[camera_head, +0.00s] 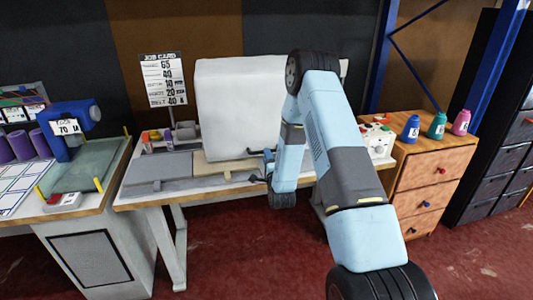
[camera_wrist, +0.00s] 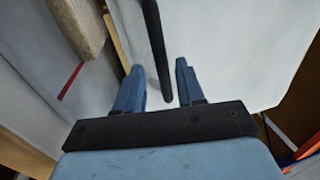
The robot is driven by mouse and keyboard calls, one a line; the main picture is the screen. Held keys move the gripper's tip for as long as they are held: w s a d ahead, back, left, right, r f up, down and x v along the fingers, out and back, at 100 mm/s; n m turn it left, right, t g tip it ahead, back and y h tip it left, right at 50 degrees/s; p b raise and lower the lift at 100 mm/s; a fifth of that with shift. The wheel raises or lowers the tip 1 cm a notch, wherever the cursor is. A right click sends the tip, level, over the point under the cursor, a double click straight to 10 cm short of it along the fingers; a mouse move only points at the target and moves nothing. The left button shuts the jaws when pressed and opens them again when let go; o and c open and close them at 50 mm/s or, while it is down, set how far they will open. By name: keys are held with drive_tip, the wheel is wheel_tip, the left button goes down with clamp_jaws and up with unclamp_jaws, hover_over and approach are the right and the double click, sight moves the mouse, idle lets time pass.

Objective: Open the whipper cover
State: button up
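The whipper cover looks to be the large pale grey box (camera_head: 235,105) standing on the middle table; its pale face also fills much of the wrist view (camera_wrist: 235,50). It appears closed down on the table. A dark bar (camera_wrist: 155,45), likely its handle, runs down from the top edge in the wrist view. My gripper (camera_wrist: 160,72) is open, with the bar's lower end between its two blue fingers and a gap visible on each side. In the head view my gripper (camera_head: 268,165) is low in front of the cover, partly hidden by my arm.
The middle table (camera_head: 135,198) has a grey plate and a job card (camera_head: 164,80) on the left. A wooden drawer cabinet (camera_head: 435,170) with several coloured bottles stands right. A left bench (camera_head: 105,205) holds a blue machine (camera_head: 68,125). Red floor lies clear in front.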

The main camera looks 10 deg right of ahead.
drive_tip(key=shift+w+r, duration=0.2)
drive_tip(key=shift+w, duration=0.7)
drive_tip(key=shift+w+r, duration=0.15)
drive_tip(key=shift+w, duration=0.75)
clamp_jaws()
drive_tip(key=shift+d, duration=0.2)
drive_tip(key=shift+s+a+r, duration=0.1)
drive_tip(key=shift+a, duration=0.05)
